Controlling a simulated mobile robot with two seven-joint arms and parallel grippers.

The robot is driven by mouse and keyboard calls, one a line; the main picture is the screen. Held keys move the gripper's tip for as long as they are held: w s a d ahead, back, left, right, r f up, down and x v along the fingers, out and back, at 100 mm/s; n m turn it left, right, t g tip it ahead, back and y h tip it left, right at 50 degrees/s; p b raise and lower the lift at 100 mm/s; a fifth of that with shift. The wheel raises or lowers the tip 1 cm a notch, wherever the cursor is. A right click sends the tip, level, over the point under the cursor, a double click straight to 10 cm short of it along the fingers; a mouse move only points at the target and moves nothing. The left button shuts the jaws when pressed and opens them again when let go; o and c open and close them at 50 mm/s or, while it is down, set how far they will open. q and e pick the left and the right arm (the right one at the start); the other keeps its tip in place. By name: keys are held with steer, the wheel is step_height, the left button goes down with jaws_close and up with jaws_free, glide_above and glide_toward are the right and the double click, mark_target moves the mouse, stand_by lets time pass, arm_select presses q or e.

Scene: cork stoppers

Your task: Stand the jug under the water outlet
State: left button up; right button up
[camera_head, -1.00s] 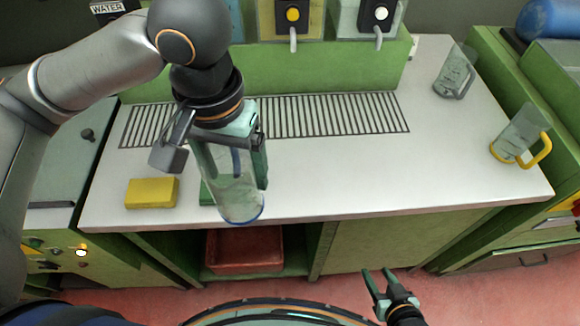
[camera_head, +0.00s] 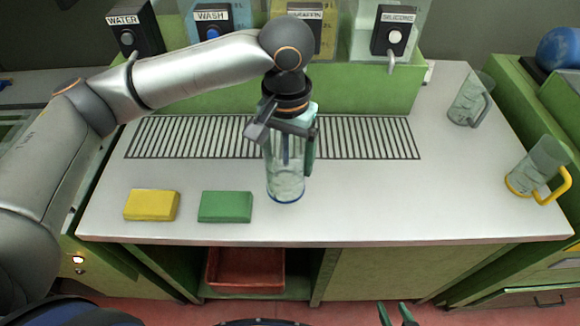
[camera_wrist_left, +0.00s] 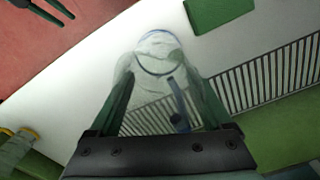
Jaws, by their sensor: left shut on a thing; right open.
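A clear jug with a blue base rim (camera_head: 286,185) is upright over the worktop, right of the green block. My left gripper (camera_head: 291,148) is shut on it. I cannot tell whether its base touches the worktop. In the left wrist view the jug (camera_wrist_left: 158,75) sits between the fingers, with a blue strip on it. The water dispenser (camera_head: 134,32), labelled WATER, is at the back left; its outlet (camera_head: 131,62) hangs above the slatted drain, partly behind my left arm. My right gripper (camera_head: 397,314) is open and empty at the bottom edge.
A yellow block (camera_head: 151,205) and a green block (camera_head: 225,207) lie near the front edge. A grey-handled jug (camera_head: 468,102) and a yellow-handled jug (camera_head: 538,170) stand at the right. The left part of the slatted drain (camera_head: 160,138) is clear.

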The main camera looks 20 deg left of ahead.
arm_select(q)
steer(key=shift+w+f, duration=0.6)
steer(key=shift+f, duration=0.1)
steer(key=shift+w+f, duration=0.25)
steer(key=shift+f, duration=0.8)
steer(key=shift+w+f, duration=0.2)
steer(key=shift+f, duration=0.8)
steer(key=shift+f, duration=0.1)
steer(key=o, duration=1.4)
steer(key=shift+c, duration=0.2)
